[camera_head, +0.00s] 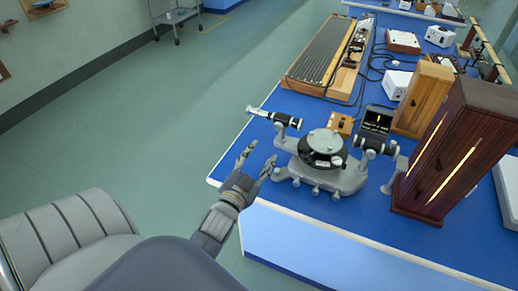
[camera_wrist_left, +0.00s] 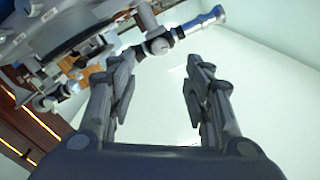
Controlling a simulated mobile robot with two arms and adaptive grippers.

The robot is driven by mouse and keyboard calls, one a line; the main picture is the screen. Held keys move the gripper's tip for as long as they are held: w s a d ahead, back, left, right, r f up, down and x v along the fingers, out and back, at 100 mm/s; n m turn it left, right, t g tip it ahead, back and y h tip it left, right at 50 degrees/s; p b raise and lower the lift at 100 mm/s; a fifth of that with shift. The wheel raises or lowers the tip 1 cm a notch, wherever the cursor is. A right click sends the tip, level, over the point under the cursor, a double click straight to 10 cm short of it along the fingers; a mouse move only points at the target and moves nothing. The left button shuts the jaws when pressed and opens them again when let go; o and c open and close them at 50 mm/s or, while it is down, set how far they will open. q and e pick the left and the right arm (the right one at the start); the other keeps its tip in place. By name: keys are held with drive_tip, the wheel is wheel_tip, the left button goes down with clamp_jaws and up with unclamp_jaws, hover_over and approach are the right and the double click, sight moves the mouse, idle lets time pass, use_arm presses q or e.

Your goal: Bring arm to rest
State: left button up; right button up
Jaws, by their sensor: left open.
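My left gripper (camera_head: 258,161) is open and empty in the head view. It is at the near left edge of the blue bench (camera_head: 232,160), just left of the spectrometer (camera_head: 322,160). The spectrometer has a grey base, a dark round table and a telescope tube (camera_head: 275,118) pointing left. In the left wrist view the two fingers of the gripper (camera_wrist_left: 158,85) stand apart with pale floor between them. The spectrometer (camera_wrist_left: 75,40) shows at the upper left there, beyond the fingers. I cannot tell whether a finger touches it. My right gripper is in neither view.
A dark red wooden cabinet (camera_head: 456,150) with lit slits stands right of the spectrometer, beside a lighter wooden box (camera_head: 423,98). A long wooden instrument (camera_head: 330,58) lies farther back. The green floor (camera_head: 130,130) left of the bench is clear up to a trolley (camera_head: 175,16).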

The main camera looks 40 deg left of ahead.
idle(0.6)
use_arm(q)
drive_tip(key=s+d+f+g+h, duration=0.2)
drive_tip(key=s+d+f+g, duration=0.25)
drive_tip(key=s, duration=0.25)
drive_tip(key=s+d+f+n+g+h, duration=0.1)
drive_tip(key=s+d+f+g, duration=0.2)
drive_tip(key=s+d+g, duration=0.3)
drive_tip(key=s+d+f+g+h, duration=0.2)
drive_tip(key=s+d+f+g, duration=0.2)
drive_tip(key=s, duration=0.5)
wheel_tip(320, 180, down, 27)
drive_tip(key=s, duration=0.2)
drive_tip(key=s+a+f+g, duration=0.2)
drive_tip(key=s+a+f, duration=0.1)
drive_tip(key=s+f, duration=1.1)
drive_tip(key=shift+s+f+y, duration=0.2)
drive_tip(key=shift+s+y, duration=0.1)
drive_tip(key=shift+s, duration=0.8)
drive_tip(key=shift+a, duration=0.1)
